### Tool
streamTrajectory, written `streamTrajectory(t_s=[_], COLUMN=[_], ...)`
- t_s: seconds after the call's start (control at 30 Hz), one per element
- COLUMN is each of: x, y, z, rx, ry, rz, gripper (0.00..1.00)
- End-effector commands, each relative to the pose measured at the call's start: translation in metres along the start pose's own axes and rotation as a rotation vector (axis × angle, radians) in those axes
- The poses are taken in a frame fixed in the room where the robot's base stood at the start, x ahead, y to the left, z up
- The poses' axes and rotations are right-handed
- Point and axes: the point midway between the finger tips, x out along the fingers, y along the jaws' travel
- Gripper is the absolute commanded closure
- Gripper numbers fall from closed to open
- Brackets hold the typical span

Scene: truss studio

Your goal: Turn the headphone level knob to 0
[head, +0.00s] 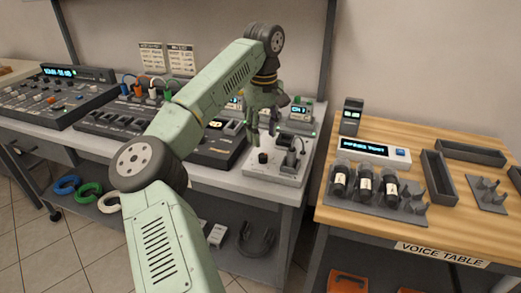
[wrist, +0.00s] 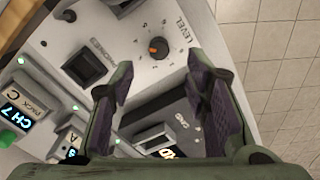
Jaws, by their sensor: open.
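The headphone level knob (wrist: 158,48) is in the wrist view, a small dark knob with an orange mark, on a pale panel (wrist: 205,32). Printed dial marks surround it, with "LEVEL" and "PHONES" lettering beside it. The mark's exact setting is too small to read. In the head view the pale panel (head: 258,173) lies at the right end of the bench, with a dark knob (head: 263,158) on it. My gripper (wrist: 160,75) is open and empty, its two fingers apart, with the level knob showing beyond the gap between them. It also shows above the panel in the head view (head: 259,132).
A square black socket (wrist: 87,67) and lit pack displays (wrist: 18,118) sit near the knob. A dark grey block (wrist: 165,115) shows below the knob, between my fingers. Mixers (head: 60,98) fill the bench to the left. The voice table (head: 400,225) stands to the right.

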Motion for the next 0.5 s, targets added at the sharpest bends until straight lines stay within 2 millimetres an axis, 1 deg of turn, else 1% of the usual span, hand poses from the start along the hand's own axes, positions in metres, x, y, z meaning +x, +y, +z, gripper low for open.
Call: streamTrajectory(t_s=[0.03, 0.1, 0.23, 0.4, 0.5], x=[0.011, 0.024, 0.046, 0.064, 0.069], y=[0.0, 0.0, 0.0, 0.001, 0.001], z=[0.001, 0.001, 0.001, 0.001, 0.001], rx=[0.001, 0.002, 0.001, 0.001, 0.0], ry=[-0.004, -0.004, -0.004, -0.002, -0.002], rz=[0.0, 0.001, 0.003, 0.003, 0.004], gripper=[0.57, 0.57, 0.57, 0.57, 0.57])
